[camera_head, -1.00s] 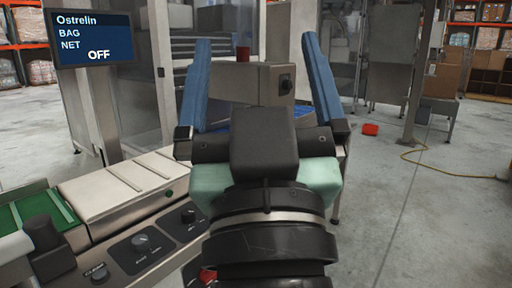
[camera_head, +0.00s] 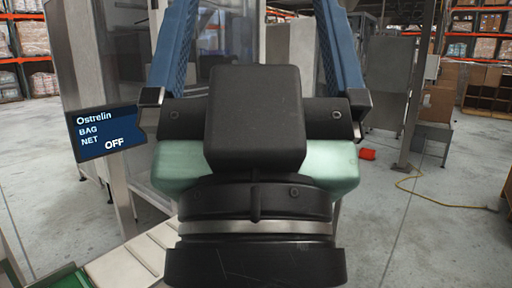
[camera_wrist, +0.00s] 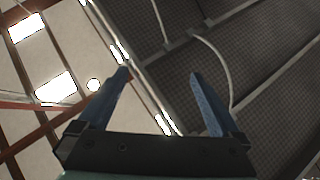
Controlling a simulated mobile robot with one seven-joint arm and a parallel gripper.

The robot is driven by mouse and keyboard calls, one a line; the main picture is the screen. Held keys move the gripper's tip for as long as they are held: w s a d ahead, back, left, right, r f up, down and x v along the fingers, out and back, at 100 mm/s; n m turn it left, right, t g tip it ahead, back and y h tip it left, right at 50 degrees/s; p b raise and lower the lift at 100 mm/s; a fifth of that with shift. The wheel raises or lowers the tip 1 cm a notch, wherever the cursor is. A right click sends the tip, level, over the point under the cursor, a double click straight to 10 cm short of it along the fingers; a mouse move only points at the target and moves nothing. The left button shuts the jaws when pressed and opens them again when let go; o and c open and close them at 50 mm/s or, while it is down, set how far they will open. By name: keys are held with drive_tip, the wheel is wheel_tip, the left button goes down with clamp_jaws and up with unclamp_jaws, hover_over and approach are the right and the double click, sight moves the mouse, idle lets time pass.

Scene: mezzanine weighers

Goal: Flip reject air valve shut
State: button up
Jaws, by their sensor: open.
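I do not make out the reject air valve in either view. My gripper (camera_head: 256,12) is large in the centre of the head view, with its two blue fingers spread apart and pointing up. Nothing is between the fingers. In the wrist view the open fingers (camera_wrist: 160,73) point at the ceiling and a dark, grid-like overhead surface. My gripper's body and wrist hide much of the machine behind it.
A pale conveyor belt (camera_head: 130,262) runs at the lower left. A steel cabinet (camera_head: 90,75) stands behind the display. Open concrete floor (camera_head: 430,240) shows at the lower right.

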wheel_tip(320, 180, up, 9)
drive_tip(key=p, duration=0.7)
drive_tip(key=shift+r, duration=0.15)
